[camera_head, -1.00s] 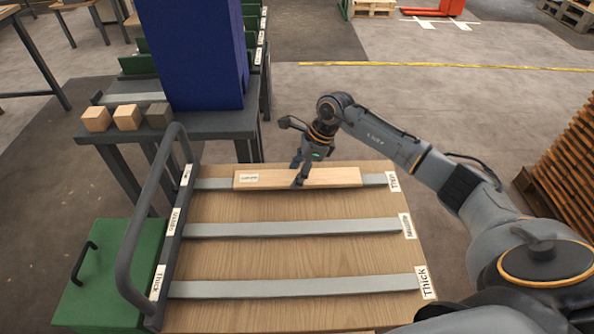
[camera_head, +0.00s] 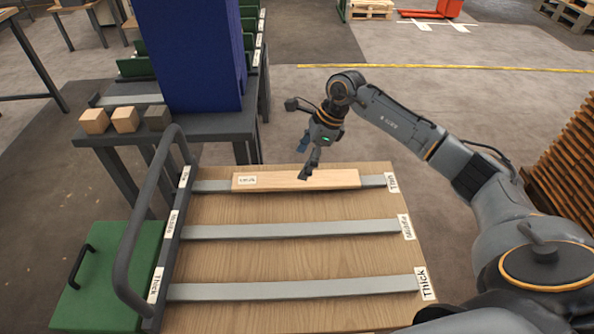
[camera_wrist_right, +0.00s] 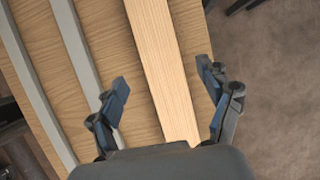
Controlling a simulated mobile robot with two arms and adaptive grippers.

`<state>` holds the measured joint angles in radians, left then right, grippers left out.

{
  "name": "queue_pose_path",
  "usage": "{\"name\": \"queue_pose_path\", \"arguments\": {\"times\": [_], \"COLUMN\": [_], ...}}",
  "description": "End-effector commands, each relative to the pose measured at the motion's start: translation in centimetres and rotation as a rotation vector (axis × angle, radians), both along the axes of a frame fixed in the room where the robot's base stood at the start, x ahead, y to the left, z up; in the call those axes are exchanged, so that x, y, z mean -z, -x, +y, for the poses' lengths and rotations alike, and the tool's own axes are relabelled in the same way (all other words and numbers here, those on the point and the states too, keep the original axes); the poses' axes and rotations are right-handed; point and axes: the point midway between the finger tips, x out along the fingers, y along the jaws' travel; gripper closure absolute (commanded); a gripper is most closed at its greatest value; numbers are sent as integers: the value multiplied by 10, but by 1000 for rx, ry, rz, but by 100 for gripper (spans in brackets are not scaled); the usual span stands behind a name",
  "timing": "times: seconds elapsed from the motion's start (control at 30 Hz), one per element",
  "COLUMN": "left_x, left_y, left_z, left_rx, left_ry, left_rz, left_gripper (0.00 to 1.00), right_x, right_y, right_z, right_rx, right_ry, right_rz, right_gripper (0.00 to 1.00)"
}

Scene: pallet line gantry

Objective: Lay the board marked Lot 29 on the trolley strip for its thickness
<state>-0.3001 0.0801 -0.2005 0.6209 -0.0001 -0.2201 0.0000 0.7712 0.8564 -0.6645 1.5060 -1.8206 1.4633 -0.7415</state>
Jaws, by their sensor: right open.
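A pale wooden board (camera_head: 275,181) with a small white label (camera_head: 247,181) at its left end lies along the far strip (camera_head: 212,186) of the trolley (camera_head: 290,258), the strip labelled Thin (camera_head: 392,182). The label's writing is too small to read. My right gripper (camera_head: 308,162) is open over the board's far edge, a little above it. In the right wrist view the board (camera_wrist_right: 160,65) runs between the spread fingers of the gripper (camera_wrist_right: 162,92), touching neither visibly. My left gripper is not in view.
The middle strip (camera_head: 290,230) and the thick strip (camera_head: 290,289) are bare. A handle rail (camera_head: 137,235) stands at the trolley's left. Behind it, a dark table carries small blocks (camera_head: 125,119) and a tall blue panel (camera_head: 190,55). Stacked wood (camera_head: 570,160) is at right.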

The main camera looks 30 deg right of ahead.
Motion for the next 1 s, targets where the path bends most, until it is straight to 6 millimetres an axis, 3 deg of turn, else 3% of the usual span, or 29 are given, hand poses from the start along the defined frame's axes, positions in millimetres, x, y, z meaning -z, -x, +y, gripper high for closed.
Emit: {"name": "queue_pose_path", "arguments": {"times": [0.2, 0.4, 1.0], "left_x": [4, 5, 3], "left_y": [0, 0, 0], "left_z": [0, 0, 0], "left_rx": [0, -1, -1], "left_ry": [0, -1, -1], "left_rz": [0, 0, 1], "left_gripper": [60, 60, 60], "right_x": [-40, -58, -61], "right_y": [7, 11, 11], "right_z": [-16, -22, -22], "right_rx": [1, 0, 0], "right_ry": [2, 0, 0], "right_rz": [-2, -1, 1], "right_gripper": [21, 21, 21]}}
